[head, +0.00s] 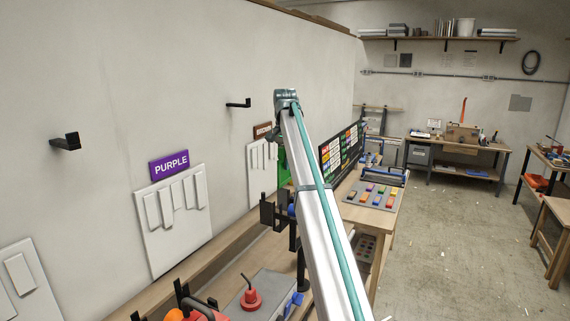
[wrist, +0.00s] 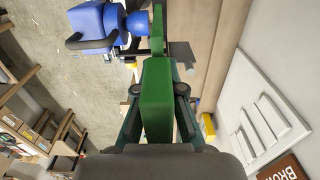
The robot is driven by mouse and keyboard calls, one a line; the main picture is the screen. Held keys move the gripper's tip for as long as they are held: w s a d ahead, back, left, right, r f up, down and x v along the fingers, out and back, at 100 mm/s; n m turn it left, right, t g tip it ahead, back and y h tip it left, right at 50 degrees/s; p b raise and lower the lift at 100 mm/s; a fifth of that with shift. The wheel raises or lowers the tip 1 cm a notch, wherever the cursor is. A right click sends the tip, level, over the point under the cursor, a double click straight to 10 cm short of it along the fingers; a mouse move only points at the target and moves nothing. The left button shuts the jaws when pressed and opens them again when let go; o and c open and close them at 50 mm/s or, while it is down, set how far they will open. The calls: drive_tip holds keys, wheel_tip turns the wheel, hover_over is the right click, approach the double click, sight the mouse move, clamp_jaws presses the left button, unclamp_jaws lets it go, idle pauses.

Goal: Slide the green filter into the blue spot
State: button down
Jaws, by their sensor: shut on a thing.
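The green filter (wrist: 157,100) is between the two fingers of my gripper (wrist: 158,92) in the wrist view. My gripper is shut on it. A narrower green part (wrist: 157,30) stretches beyond the fingertips. A blue spot lamp (wrist: 90,25) with a rounded body is at the upper left of the wrist view, near the filter's far end; I cannot tell whether they touch. In the head view, a green patch (head: 283,167) shows beside my arm, which hides most of my gripper. A black fixture with a bit of blue (head: 292,210) stands below it.
The wall at left carries a white relief panel (head: 172,218) under a PURPLE sign (head: 169,164) and black hooks (head: 66,142). A workbench with a grey tray of coloured blocks (head: 375,194) is right of my arm. The floor at right is open.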

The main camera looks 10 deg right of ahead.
sight(285, 174)
drive_tip(key=shift+s+a, duration=0.1)
drive_tip(key=shift+f, duration=0.15)
drive_tip(key=shift+f+b, duration=0.4)
drive_tip(key=shift+f, duration=1.65)
drive_tip(key=shift+f, duration=0.2)
drive_tip(key=shift+f+b, duration=1.2)
drive_tip(key=shift+f, duration=4.15)
drive_tip(key=c, duration=1.2)
unclamp_jaws()
drive_tip(key=shift+f, duration=0.1)
